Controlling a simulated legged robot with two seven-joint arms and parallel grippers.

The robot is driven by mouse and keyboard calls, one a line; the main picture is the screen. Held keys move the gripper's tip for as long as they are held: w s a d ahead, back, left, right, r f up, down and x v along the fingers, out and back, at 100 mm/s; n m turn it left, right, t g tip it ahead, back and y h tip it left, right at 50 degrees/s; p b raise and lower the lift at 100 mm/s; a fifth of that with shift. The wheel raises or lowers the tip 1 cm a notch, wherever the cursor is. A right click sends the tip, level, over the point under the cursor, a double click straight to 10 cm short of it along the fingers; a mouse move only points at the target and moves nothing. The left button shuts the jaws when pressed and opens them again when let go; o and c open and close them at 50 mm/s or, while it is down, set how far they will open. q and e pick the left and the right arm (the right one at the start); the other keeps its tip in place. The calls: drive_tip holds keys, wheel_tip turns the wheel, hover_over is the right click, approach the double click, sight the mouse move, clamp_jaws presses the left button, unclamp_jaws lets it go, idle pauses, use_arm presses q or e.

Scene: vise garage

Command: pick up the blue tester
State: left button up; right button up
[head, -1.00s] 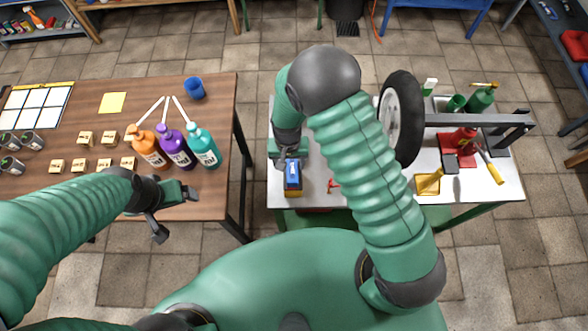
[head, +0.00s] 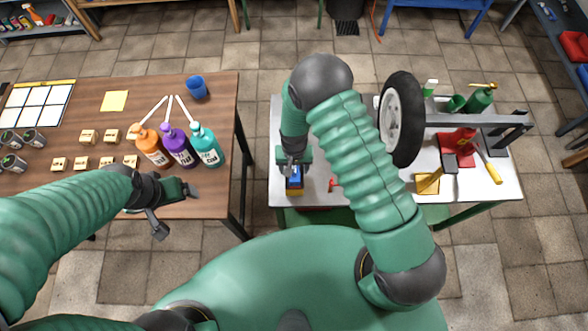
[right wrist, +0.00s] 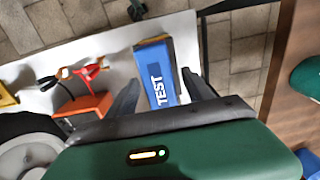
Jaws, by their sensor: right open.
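The blue tester (head: 294,185), a blue block with yellow sides, lies near the front left edge of the white-topped bench (head: 391,187). In the right wrist view the tester (right wrist: 157,82) shows "TEST" on its face. My right gripper (head: 292,168) is over the tester and partly hides it in the head view. In the wrist view its two open fingers (right wrist: 160,92) stand on either side of the tester, with gaps visible; I cannot tell the remaining height. My left gripper (head: 176,208) is open and empty by the front edge of the wooden table (head: 215,130).
Red clips (right wrist: 92,74) and an orange box (right wrist: 82,110) are beside the tester. A wheel (head: 401,118) stands on the bench to the right. Pump bottles (head: 178,146) stand on the wooden table. A gap separates the table and bench.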

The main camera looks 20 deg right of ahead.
drive_tip(key=shift+a, duration=0.2)
drive_tip(key=shift+d, duration=0.2)
drive_tip(key=c, duration=0.9)
clamp_jaws()
drive_tip(key=shift+a, duration=0.1)
